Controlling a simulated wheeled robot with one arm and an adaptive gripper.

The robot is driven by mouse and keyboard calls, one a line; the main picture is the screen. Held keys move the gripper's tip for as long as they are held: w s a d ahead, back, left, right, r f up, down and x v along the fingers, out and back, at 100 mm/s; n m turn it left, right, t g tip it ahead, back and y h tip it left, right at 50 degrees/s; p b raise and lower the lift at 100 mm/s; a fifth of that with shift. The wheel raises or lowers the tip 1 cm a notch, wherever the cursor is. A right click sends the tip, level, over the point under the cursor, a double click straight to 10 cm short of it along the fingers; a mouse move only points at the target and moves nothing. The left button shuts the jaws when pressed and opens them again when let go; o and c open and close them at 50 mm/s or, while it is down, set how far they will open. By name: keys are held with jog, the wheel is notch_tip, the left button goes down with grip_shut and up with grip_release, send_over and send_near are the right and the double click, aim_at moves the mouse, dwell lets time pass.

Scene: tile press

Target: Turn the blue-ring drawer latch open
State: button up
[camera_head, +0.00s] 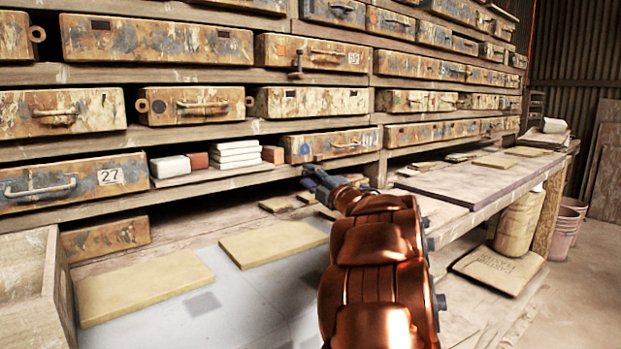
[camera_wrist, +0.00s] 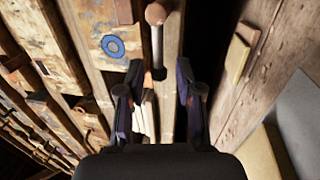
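In the wrist view a blue ring (camera_wrist: 112,46) is painted on a worn, paint-stained drawer front (camera_wrist: 88,22). Beside it, over a wooden rail, is a latch lever (camera_wrist: 157,45) with a grey shaft, a round brownish knob and a dark lower end. My gripper (camera_wrist: 158,88) is open, with one finger on each side of the lever's line. The lever's dark end lies near the gap between the fingertips; I cannot tell if anything touches. In the head view my gripper (camera_head: 314,178) is just below a drawer (camera_head: 330,144) with a bluish mark; the latch there is hidden or too small.
Another latch (camera_head: 297,64) hangs at a higher drawer. White and reddish blocks (camera_head: 234,154) sit in an open shelf slot left of my gripper. Wooden shelf rails run close by. Below is a bench with flat tan slabs (camera_head: 273,243); the floor at right is open.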

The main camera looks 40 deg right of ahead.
jog(key=v, duration=1.2)
dwell(0.5)
